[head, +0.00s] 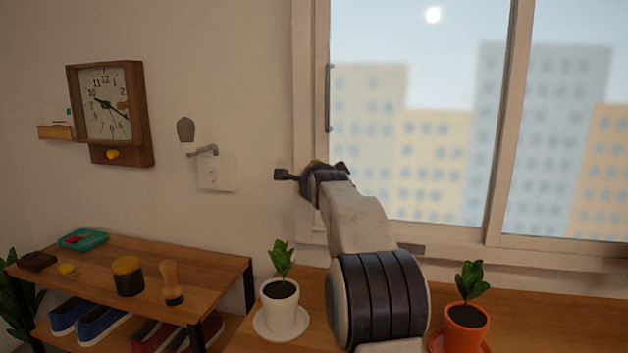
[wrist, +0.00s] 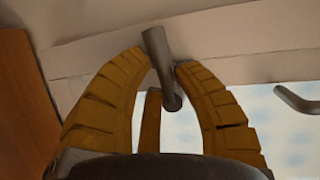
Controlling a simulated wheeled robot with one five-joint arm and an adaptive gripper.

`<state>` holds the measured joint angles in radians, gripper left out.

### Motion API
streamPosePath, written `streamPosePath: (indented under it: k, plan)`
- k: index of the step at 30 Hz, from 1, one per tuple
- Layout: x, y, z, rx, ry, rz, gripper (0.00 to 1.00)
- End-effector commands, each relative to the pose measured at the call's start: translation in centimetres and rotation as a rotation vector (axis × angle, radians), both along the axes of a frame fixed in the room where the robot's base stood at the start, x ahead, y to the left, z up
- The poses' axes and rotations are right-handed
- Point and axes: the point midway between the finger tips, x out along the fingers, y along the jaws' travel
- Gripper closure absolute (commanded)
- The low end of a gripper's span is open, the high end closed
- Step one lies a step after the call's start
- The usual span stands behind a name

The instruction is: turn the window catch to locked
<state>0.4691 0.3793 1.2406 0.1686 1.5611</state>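The window catch (wrist: 160,62) is a dark grey lever on the white window frame. In the wrist view its stem lies between the tips of my gripper's ochre fingers (wrist: 163,62), close to the left one. A small gap shows at the right finger, so the fingers look open around it, not clamped. In the head view my gripper (head: 320,172) is at the left side of the window frame. A dark stub that looks like the catch's end (head: 285,175) sticks out to its left, roughly level. The rest of the catch is hidden behind my gripper.
A grey pull handle (head: 328,98) is on the window above my gripper; it also shows in the wrist view (wrist: 297,101). A white-potted plant (head: 284,308) and an orange-potted plant (head: 466,316) stand below. A wall hook (head: 203,151) and clock (head: 107,108) are left.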

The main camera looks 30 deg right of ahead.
Motion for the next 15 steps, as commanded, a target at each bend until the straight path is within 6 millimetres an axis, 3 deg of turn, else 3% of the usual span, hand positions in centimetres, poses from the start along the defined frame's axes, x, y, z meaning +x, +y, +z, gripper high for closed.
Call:
streamPosePath:
  k: [6, 15]
  plan:
    - [0.02, 0.06, 0.21, -0.003, -0.004, 0.001, 1.00]
    - [0.01, 0.07, 0.32, -0.004, -0.006, 0.001, 1.00]
